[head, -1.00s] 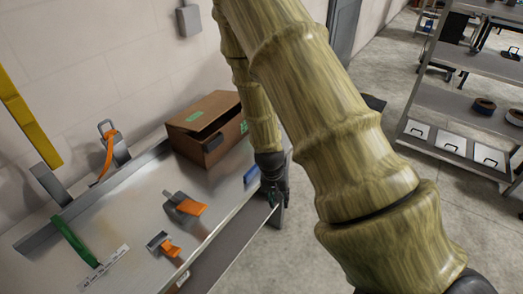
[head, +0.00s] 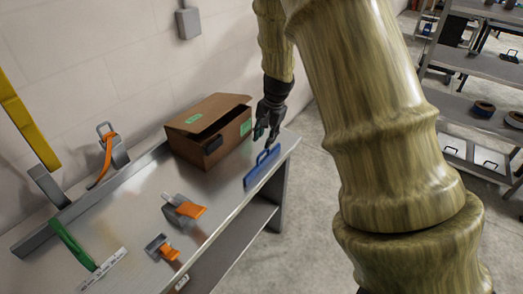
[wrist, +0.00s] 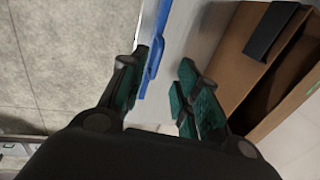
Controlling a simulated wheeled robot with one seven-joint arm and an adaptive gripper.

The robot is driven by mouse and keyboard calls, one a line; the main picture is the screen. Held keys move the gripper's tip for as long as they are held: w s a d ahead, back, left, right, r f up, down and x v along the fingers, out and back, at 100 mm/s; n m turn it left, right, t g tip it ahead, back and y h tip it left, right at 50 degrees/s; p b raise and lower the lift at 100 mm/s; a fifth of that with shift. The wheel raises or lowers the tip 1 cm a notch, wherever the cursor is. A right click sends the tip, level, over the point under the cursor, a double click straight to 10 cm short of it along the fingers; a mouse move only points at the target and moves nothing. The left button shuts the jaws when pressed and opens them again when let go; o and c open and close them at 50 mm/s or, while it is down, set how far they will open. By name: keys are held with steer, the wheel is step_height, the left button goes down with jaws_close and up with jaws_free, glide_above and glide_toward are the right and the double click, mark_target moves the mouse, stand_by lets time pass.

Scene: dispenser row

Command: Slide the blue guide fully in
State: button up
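The blue guide (head: 264,168) is a flat blue piece with a loop handle on top, at the right front edge of the metal bench. My gripper (head: 267,134) points down above and behind it, near the cardboard box, with its dark fingers apart and empty. In the wrist view the blue guide (wrist: 153,52) runs along the bench edge beside the left finger of my gripper (wrist: 165,75). A gap shows between the fingers. I cannot tell whether the left finger touches the guide.
An open cardboard box (head: 208,135) stands close to my gripper. Orange-handled scrapers (head: 190,208), a green strip (head: 72,243) and a holder with an orange strap (head: 107,155) are further left. A shelf rack (head: 480,90) stands at the right; the floor between is clear.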

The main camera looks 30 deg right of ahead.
mark_target(261, 154)
steer(key=shift+w+a+f+p, duration=0.1)
steer(key=shift+w+f+p, duration=0.1)
steer(key=shift+f, duration=1.05)
steer(key=shift+w+a+f+p, duration=0.15)
steer(key=shift+w+f, duration=0.1)
steer(key=shift+f, duration=1)
steer(key=shift+w+a+f+p, duration=0.1)
steer(key=shift+w+f+p, duration=0.1)
steer(key=shift+f, duration=1.05)
steer(key=shift+c, duration=0.2)
jaws_close()
steer(key=shift+d, duration=0.1)
